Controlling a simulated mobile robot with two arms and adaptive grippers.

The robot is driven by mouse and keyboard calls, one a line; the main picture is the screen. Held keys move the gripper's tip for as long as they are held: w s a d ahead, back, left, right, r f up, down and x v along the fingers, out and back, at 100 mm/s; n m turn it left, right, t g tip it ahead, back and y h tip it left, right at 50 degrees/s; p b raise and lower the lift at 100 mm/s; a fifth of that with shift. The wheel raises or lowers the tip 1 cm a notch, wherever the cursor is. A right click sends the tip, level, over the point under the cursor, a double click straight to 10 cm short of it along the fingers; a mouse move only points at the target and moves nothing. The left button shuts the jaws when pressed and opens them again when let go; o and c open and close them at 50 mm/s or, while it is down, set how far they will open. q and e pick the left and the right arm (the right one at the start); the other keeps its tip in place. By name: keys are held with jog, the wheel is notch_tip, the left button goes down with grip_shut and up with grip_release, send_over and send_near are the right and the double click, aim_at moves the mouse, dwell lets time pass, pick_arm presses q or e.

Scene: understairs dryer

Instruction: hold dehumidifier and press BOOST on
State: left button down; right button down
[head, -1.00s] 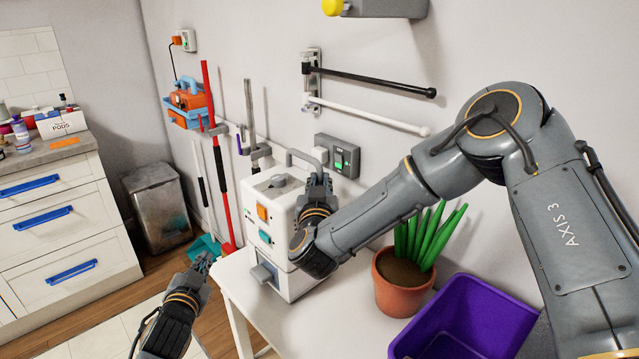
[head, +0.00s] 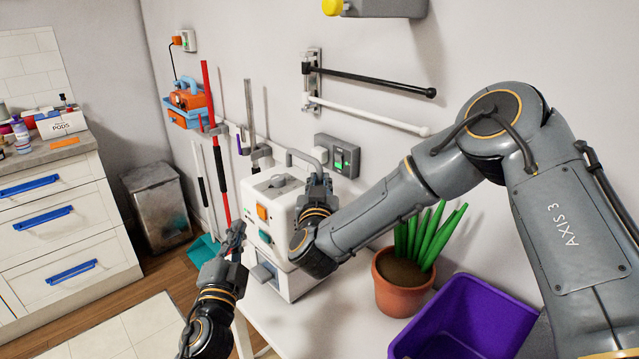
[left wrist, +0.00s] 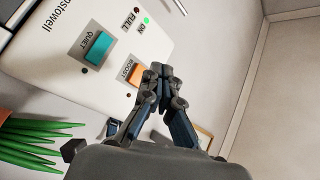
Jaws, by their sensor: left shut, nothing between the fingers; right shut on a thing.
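The white dehumidifier (head: 283,200) stands upright on a white table, and its grey handle (head: 299,155) arches over the top. My right gripper (head: 316,182) is shut on the handle, its fingers partly hidden. The front panel has an orange BOOST switch (head: 262,212), also in the left wrist view (left wrist: 134,75), and a teal QUIET switch (left wrist: 97,47). A green light (left wrist: 146,20) glows by the ON label. My left gripper (head: 237,230) is shut and empty in front of the panel. In the left wrist view its tips (left wrist: 160,70) overlap BOOST's edge; I cannot tell whether they touch.
A potted plant (head: 404,290) and a purple bin (head: 470,315) are right of the dehumidifier. Long-handled tools, one red (head: 218,150), stand against the wall behind my left gripper. A grey bin (head: 157,207) and drawers (head: 60,240) are further left.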

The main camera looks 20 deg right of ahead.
aim_at(256, 207)
pick_arm(q)
jog(key=shift+w+d, duration=0.35)
jog(key=shift+d, duration=0.45)
jog(key=shift+w+d, duration=0.3)
jog(key=shift+d, duration=0.45)
jog(key=shift+w+d, duration=0.15)
jog(key=shift+d, duration=0.25)
dwell(0.5)
jog(key=shift+s+a, duration=0.2)
jog(key=shift+a, duration=0.25)
jog(key=a, duration=0.1)
jog(key=s+a, duration=0.1)
jog(key=a, duration=0.1)
jog(key=s+a, duration=0.1)
jog(key=a, duration=0.1)
jog(key=shift+s+a, duration=0.2)
